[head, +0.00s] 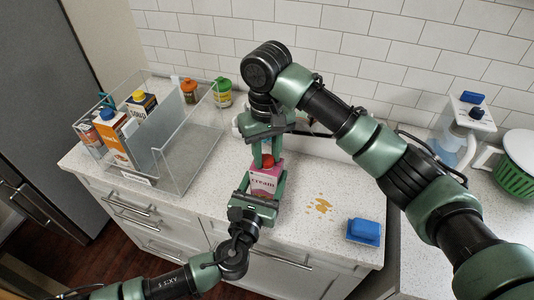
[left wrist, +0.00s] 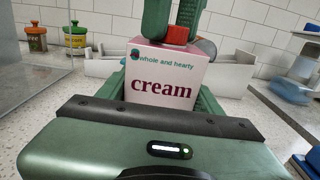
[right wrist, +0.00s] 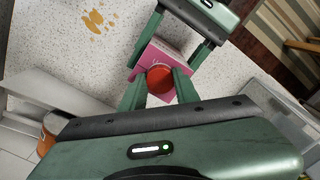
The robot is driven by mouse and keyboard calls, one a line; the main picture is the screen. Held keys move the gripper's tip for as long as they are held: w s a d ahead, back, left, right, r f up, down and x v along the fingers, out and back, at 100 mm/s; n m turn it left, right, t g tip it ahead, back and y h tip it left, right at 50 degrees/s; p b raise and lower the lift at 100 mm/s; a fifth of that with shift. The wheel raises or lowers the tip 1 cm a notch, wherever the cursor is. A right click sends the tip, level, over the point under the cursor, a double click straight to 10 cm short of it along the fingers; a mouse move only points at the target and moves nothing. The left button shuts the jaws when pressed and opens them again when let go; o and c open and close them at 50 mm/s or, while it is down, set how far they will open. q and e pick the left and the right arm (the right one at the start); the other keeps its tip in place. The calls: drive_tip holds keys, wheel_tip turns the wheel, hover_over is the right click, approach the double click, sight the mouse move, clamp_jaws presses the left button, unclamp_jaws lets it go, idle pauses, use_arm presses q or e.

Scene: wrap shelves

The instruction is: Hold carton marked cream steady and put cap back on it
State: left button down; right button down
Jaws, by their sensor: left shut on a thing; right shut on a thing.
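The pink carton marked cream (head: 264,181) stands on the counter near its front edge. It also shows in the left wrist view (left wrist: 165,80) and from above in the right wrist view (right wrist: 166,50). My left gripper (head: 262,190) is shut around the carton's sides. The red cap (head: 267,160) is at the top of the carton, between the fingers of my right gripper (head: 268,150). The cap shows red and round in the right wrist view (right wrist: 160,79). Whether the cap is seated on the spout or just above it I cannot tell.
A clear divided bin (head: 181,144) with several cartons stands at the left. Two jars (head: 222,93) stand behind it. A brown spill (head: 321,205) and a blue sponge (head: 363,231) lie to the right. A blender (head: 459,130) and green basket (head: 515,178) stand far right.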

drive_tip(key=c, duration=1)
unclamp_jaws()
drive_tip(key=shift+o, duration=0.2)
wheel_tip(320, 180, up, 12)
use_arm(q)
drive_tip(key=shift+c, duration=1)
unclamp_jaws()
